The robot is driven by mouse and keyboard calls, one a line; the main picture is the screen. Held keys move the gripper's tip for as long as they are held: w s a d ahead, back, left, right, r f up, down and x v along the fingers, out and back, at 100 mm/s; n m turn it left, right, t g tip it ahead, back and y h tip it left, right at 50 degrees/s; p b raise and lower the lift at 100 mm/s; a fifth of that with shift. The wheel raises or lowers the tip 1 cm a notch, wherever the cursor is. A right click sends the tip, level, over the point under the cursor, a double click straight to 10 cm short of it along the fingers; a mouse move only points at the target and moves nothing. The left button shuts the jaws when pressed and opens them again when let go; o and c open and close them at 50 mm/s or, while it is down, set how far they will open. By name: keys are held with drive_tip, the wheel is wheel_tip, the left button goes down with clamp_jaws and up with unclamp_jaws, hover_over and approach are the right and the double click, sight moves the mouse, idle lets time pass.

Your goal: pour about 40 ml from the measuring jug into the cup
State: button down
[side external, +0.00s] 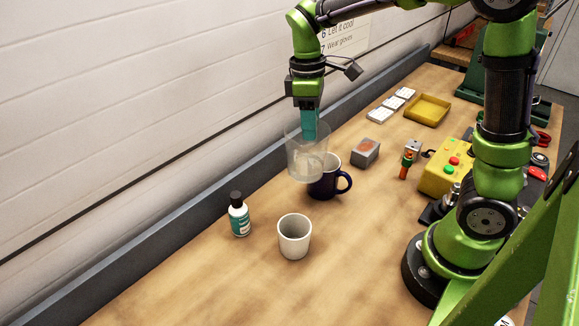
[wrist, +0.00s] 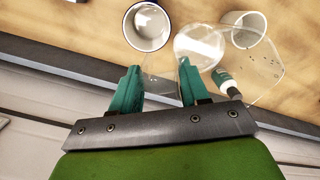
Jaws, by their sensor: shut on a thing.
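The clear measuring jug (side external: 304,158) hangs in the air from my gripper (side external: 309,133), in front of the navy mug as seen from the side. My teal fingers are shut on the jug's side. The jug looks about upright, and I cannot tell how much liquid is in it. In the wrist view the jug (wrist: 220,70) reaches out to the right of my gripper (wrist: 160,68). The pale cup (side external: 294,238) stands upright on the bench, apart from the jug and nearer the camera. The cup (wrist: 247,30) shows at the top of the wrist view.
The navy mug (side external: 325,186) stands close behind the jug. A dark-capped bottle (side external: 239,216) stands left of the cup. A grey box (side external: 365,152), yellow tray (side external: 428,110) and yellow control box (side external: 444,174) lie farther right. The bench in front of the cup is clear.

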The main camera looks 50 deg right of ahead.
sight(301, 159)
drive_tip(key=shift+a, duration=0.1)
drive_tip(key=shift+s+a+t+h, duration=0.5)
drive_tip(key=shift+a+h, duration=0.35)
drive_tip(key=shift+h, duration=0.15)
drive_tip(key=shift+s+a+f+t+h, duration=0.1)
drive_tip(key=shift+s+a+t+h, duration=0.15)
drive_tip(key=shift+a+h, duration=0.15)
drive_tip(key=shift+s+a+f+t+h, duration=0.15)
drive_tip(key=shift+a+t+h, duration=0.1)
drive_tip(key=shift+a+h, duration=0.15)
drive_tip(key=a+h, duration=0.1)
drive_tip(key=s+a+f+h, duration=0.1)
drive_tip(key=a+t, duration=0.1)
drive_tip(key=shift+s+a+f+h, duration=0.2)
drive_tip(key=shift+s+f+h, duration=0.1)
drive_tip(key=shift+s+h, duration=0.1)
drive_tip(key=shift+s+a+r+t+h, duration=0.35)
drive_tip(key=shift+a+r+t+h, duration=0.3)
drive_tip(key=shift+h, duration=0.25)
drive_tip(key=shift+s+a+f+m+t+h, duration=0.15)
drive_tip(key=shift+s+a+t+h, duration=0.2)
drive_tip(key=shift+h, duration=0.3)
drive_tip(key=shift+s+a+f+m+t+h, duration=0.1)
drive_tip(key=shift+a+f+m+t+h, duration=0.1)
drive_tip(key=shift+a+h, duration=0.35)
drive_tip(key=shift+s+a+h, duration=0.1)
drive_tip(key=shift+h, duration=0.2)
drive_tip(key=shift+s+a+r+t+h, duration=0.2)
drive_tip(key=shift+a+r+t+h, duration=0.05)
drive_tip(key=shift+a+t+h, duration=0.3)
